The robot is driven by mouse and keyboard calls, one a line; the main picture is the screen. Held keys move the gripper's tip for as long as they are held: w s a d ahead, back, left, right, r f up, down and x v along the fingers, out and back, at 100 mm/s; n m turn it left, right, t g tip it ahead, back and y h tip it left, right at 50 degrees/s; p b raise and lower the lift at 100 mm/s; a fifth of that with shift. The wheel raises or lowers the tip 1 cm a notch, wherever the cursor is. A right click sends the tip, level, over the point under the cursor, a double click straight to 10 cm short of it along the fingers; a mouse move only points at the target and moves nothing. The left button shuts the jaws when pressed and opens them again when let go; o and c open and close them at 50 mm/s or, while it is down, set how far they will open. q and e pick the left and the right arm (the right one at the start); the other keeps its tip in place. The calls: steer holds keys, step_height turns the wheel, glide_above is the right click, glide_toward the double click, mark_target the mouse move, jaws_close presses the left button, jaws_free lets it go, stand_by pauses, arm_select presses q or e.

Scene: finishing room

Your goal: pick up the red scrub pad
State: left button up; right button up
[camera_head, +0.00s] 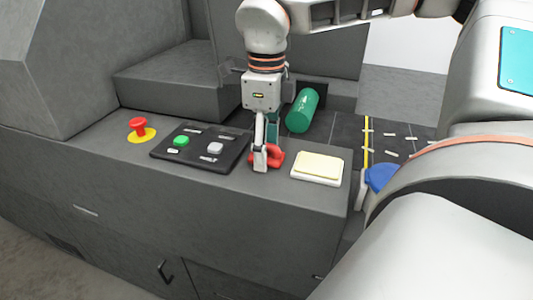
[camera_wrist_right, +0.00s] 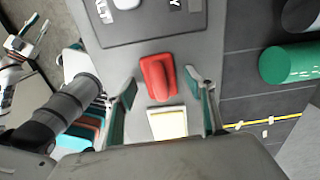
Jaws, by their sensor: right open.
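The red scrub pad (camera_head: 276,156) lies on the grey machine ledge, between the black button panel and a pale yellow pad. It has a raised red grip and shows whole in the right wrist view (camera_wrist_right: 158,77). In the head view my right gripper (camera_head: 265,158) points down over it and hides part of it. In the right wrist view my right gripper (camera_wrist_right: 163,88) is open, its fingers on either side of the pad, with gaps to both. My left gripper (camera_wrist_right: 35,28) shows small at the left edge of that view; its jaw state is unclear.
The pale yellow pad (camera_head: 318,165) lies on a white base close to the right of the red pad. A green cylinder (camera_head: 302,110) lies behind. The button panel (camera_head: 200,147) and a red emergency button (camera_head: 138,126) are to the left. A blue item (camera_head: 381,177) is at right.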

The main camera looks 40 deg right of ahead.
steer(key=shift+f, duration=0.15)
steer(key=c, duration=1.2)
step_height(320, 180, up, 28)
steer(key=p, duration=0.4)
steer(key=shift+o, duration=0.8)
steer(key=shift+c, duration=0.2)
